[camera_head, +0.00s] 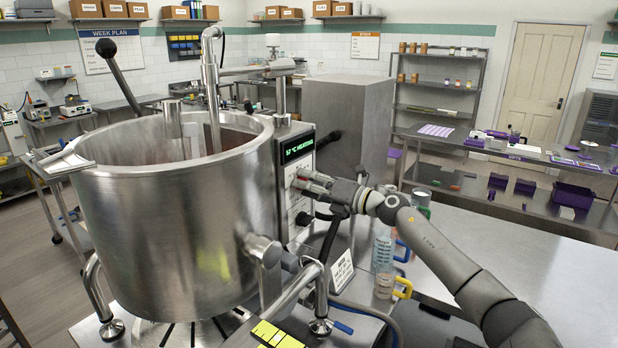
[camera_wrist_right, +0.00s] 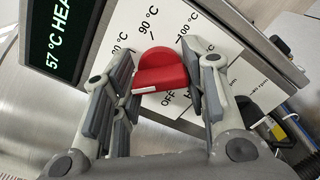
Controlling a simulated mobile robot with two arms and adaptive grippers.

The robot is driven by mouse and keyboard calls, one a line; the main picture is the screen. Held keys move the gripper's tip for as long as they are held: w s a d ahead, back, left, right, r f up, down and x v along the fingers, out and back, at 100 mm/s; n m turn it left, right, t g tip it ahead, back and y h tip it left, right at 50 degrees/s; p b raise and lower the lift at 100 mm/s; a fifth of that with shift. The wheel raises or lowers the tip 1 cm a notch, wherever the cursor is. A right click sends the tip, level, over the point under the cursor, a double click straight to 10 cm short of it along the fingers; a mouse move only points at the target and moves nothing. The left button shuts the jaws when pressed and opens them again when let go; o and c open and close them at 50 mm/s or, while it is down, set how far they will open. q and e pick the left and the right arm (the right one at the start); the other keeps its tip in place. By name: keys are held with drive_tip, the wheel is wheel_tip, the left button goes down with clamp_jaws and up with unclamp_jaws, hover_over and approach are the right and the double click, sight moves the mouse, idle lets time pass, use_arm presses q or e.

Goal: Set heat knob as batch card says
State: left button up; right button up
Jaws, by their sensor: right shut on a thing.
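The red heat knob (camera_wrist_right: 161,72) sits on the white dial panel (camera_wrist_right: 128,22), which carries °C labels, among them 90 °C, and OFF. My right gripper (camera_wrist_right: 158,78) has its fingers on both sides of the knob and is shut on it. In the head view my right gripper (camera_head: 305,184) reaches the control panel from the right and mostly hides the knob. The display (camera_head: 298,148) reads 57 °C HEATING. A white card with small text (camera_head: 341,271) stands by the kettle; I cannot read it or tell if it is the batch card. My left gripper is not in view.
The large steel kettle (camera_head: 175,230) fills the left. Measuring jugs (camera_head: 383,250) stand right of the card, below my right arm. A steel block (camera_head: 347,120) stands behind the panel. The steel table (camera_head: 560,275) at right is largely clear.

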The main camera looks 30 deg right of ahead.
drive_tip(key=shift+d+m+p, duration=0.1)
drive_tip(key=shift+m+p, duration=0.3)
drive_tip(key=shift+m, duration=3.8)
drive_tip(key=o, duration=1)
drive_tip(key=shift+o, duration=0.2)
drive_tip(key=shift+f, duration=0.1)
